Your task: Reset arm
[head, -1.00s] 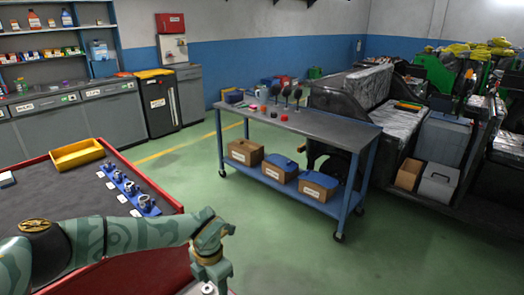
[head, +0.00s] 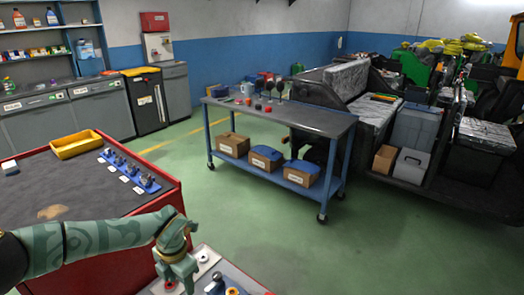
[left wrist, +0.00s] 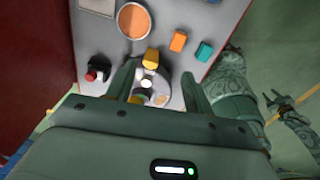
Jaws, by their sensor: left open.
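My left gripper (head: 178,272) reaches in from the lower left in the head view, pointing down over a grey work surface (head: 207,262). In the left wrist view its two fingers (left wrist: 158,90) stand apart, on either side of a round grey part (left wrist: 150,86) with a bright centre. I cannot tell whether they touch it. My other patterned arm (left wrist: 237,85) shows at the right of that view. Small prongs at its end look like my right gripper (left wrist: 279,101), too small to judge.
A red-edged bench (head: 160,205) with a yellow tray (head: 76,144) stands left. A blue cart (head: 280,128) stands beyond open green floor.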

